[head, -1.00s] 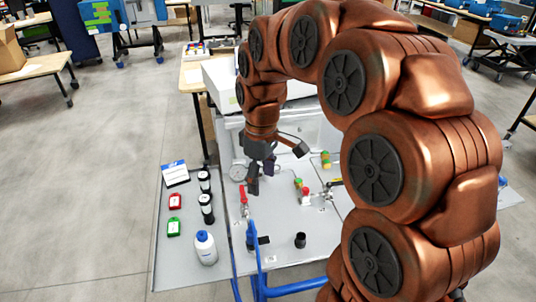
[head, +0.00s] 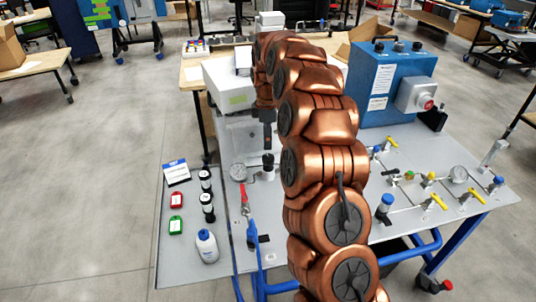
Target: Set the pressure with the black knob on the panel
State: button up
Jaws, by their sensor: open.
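The grey panel (head: 225,262) lies flat on the bench in the head view. A small black knob (head: 268,160) stands upright on it, right of a round pressure gauge (head: 239,173). My gripper (head: 267,143) points down just above this knob, seen edge-on, and is open. I cannot tell whether the fingertips touch the knob or are around it. The gauge reading is too small to make out. My arm hides the middle of the panel.
A red-handled valve (head: 245,193) and a blue handle (head: 251,234) stand in front of the gauge. A white bottle (head: 206,246) and black-capped vials are at the left. A blue box (head: 388,88) and yellow-handled valves (head: 437,201) are at the right.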

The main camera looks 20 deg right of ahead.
aim_at(268, 156)
jog(key=shift+d+f+p, duration=0.1)
jog(key=shift+f+p, duration=1.15)
jog(key=shift+f, duration=2.8)
jog(key=c, duration=1.1)
jog(key=shift+c, duration=0.2)
jog(key=shift+w+m+b, duration=0.1)
jog(key=shift+m+b, duration=0.2)
jog(key=shift+b, duration=0.25)
